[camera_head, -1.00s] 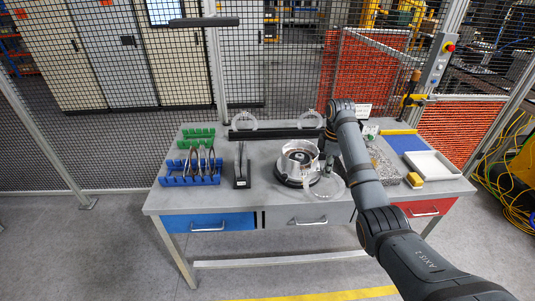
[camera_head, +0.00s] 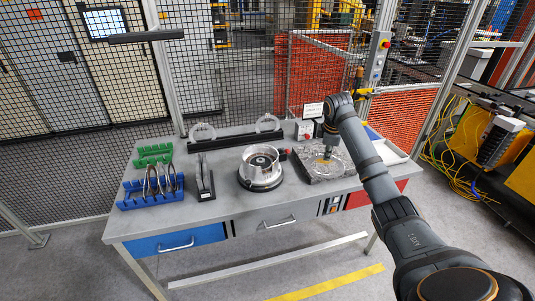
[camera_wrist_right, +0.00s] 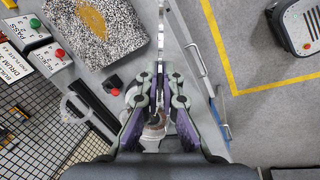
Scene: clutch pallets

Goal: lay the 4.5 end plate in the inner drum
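The inner drum appears to be the round metal drum (camera_head: 262,160) on a dark round base at the middle of the bench. It also shows between my fingers in the right wrist view (camera_wrist_right: 154,127). My right gripper (camera_head: 327,150) is to the right of the drum, above the granite block. In the right wrist view the fingers (camera_wrist_right: 160,70) are close together on a thin pale edge. This looks like a clear ring-shaped end plate (camera_head: 322,168), seen faintly below the gripper against the granite; its size marking is not readable. My left gripper is out of view.
Two clear rings (camera_head: 203,132) stand in a black rack at the back. A black stand (camera_head: 204,180), a blue rack (camera_head: 150,192) with dark rings and a green rack (camera_head: 153,155) are at left. The speckled granite block (camera_head: 350,172) lies right of the drum. Mesh fencing stands behind.

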